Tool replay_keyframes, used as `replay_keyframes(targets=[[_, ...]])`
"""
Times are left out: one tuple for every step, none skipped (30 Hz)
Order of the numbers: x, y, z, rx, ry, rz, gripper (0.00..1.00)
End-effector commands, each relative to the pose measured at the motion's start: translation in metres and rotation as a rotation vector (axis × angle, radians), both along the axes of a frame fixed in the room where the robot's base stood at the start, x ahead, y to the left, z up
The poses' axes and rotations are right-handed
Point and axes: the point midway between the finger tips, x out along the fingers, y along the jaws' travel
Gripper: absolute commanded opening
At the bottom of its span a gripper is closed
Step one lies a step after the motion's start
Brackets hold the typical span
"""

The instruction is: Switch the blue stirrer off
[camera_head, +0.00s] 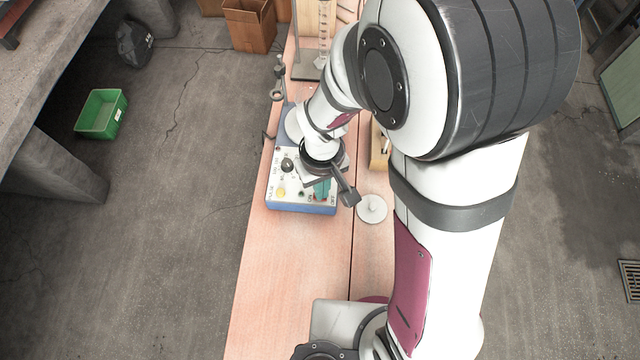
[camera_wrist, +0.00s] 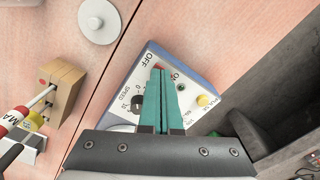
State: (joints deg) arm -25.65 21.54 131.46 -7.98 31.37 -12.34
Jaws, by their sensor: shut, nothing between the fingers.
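The blue stirrer (camera_head: 290,207) sits on the bench with its white panel facing up; it also shows in the wrist view (camera_wrist: 190,66). Its panel has a black speed knob (camera_wrist: 137,102), a yellow pulse button (camera_wrist: 202,100) and a small dark green round part (camera_wrist: 180,87). A red switch (camera_wrist: 158,67) lies between the OFF and ON labels, partly hidden by my fingertips. My gripper (camera_head: 321,190) is over this corner of the panel; its teal fingers (camera_wrist: 158,76) are shut and empty, pointing at the switch. I cannot tell whether they touch it.
A white disc with a small knob (camera_head: 372,209) lies just right of the stirrer. A wooden block holding rods (camera_wrist: 62,90) stands beside it. A stand with a ring (camera_head: 278,93) and a tall cylinder (camera_head: 324,40) are behind.

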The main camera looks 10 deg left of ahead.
Motion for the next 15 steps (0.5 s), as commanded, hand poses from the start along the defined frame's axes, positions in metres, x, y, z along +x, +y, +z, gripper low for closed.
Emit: replay_keyframes(targets=[[0.001, 0.000, 0.005, 0.002, -0.003, 0.001, 0.00], [0.001, 0.001, 0.008, 0.002, -0.005, 0.001, 0.00], [0.001, 0.000, 0.013, 0.002, -0.005, 0.002, 0.00], [0.001, 0.000, 0.016, 0.001, -0.004, 0.002, 0.00], [0.001, 0.000, 0.020, 0.002, -0.005, 0.002, 0.00], [0.001, 0.000, 0.024, 0.002, -0.003, 0.000, 0.00], [0.001, 0.000, 0.028, 0.002, -0.005, 0.000, 0.00], [0.001, 0.000, 0.031, 0.002, -0.003, 0.000, 0.00], [0.001, 0.001, 0.035, 0.002, -0.005, 0.001, 0.00], [0.001, 0.000, 0.039, 0.002, -0.005, 0.001, 0.00], [0.001, 0.000, 0.042, 0.002, -0.005, 0.002, 0.00], [0.001, 0.000, 0.047, 0.001, -0.004, 0.001, 0.00], [0.001, 0.000, 0.050, 0.002, -0.005, 0.000, 0.00], [0.001, 0.000, 0.053, 0.002, -0.003, 0.000, 0.00], [0.001, 0.000, 0.058, 0.002, -0.003, 0.000, 0.00]])
